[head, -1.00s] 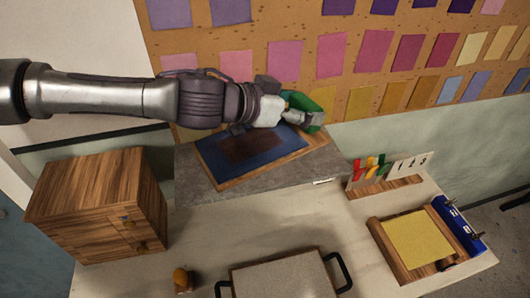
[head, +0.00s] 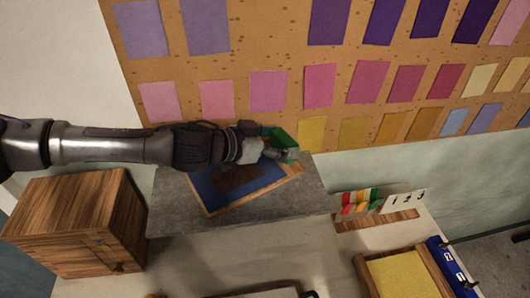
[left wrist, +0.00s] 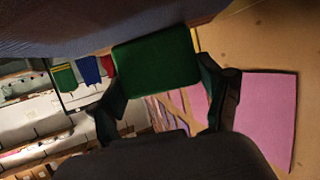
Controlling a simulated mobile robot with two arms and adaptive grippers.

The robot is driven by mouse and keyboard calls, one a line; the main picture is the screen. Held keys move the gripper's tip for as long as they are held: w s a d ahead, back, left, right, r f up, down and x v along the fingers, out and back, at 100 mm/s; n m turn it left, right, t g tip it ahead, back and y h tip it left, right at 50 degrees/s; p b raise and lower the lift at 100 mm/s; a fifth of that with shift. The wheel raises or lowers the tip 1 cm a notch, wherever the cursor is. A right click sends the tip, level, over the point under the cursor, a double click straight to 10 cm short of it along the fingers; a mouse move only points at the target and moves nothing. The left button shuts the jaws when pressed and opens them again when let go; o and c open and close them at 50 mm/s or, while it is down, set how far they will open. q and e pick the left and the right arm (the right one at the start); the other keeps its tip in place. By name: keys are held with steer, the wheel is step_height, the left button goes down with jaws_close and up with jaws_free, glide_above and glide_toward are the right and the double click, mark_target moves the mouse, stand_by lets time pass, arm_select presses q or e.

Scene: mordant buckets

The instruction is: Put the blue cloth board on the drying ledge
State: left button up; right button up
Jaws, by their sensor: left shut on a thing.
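The blue cloth board (head: 212,190), a blue panel with a darker brown patch and a wooden border, lies on the grey ledge (head: 180,215) below the wall chart. Its upper part is hidden behind my left arm. My left gripper (head: 284,148) is at the board's upper right corner, shut on a green block (head: 283,136). In the left wrist view the green block (left wrist: 157,62) sits between the two dark fingers of the gripper (left wrist: 160,95). I cannot tell whether the block is joined to the board. My right gripper is not in view.
A wooden drawer box (head: 75,220) stands left of the ledge. To the right are a rack of coloured tags (head: 358,200), numbered cards (head: 407,198) and a wooden frame with a yellow sheet (head: 400,275). The chart of colour swatches (head: 225,65) covers the wall behind.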

mark_target(272, 144)
arm_select(q)
steer(key=shift+w+a+f, duration=0.35)
steer(key=shift+a+f, duration=0.15)
steer(key=shift+a, duration=0.05)
steer(key=shift+w+a+f, duration=0.3)
steer(key=shift+a+f, duration=0.2)
steer(key=shift+a, duration=0.05)
steer(key=shift+f+p, duration=0.3)
steer(key=shift+f, duration=0.1)
step_height(272, 144, down, 2)
steer(key=shift+s+f+p, duration=0.1)
steer(key=shift+f+p, duration=0.05)
steer(key=shift+p, duration=0.15)
steer(key=shift+a+f, duration=0.1)
steer(key=shift+f, duration=0.35)
steer(key=o, duration=1.2)
steer(key=shift+f, duration=0.1)
steer(key=shift+o, duration=0.2)
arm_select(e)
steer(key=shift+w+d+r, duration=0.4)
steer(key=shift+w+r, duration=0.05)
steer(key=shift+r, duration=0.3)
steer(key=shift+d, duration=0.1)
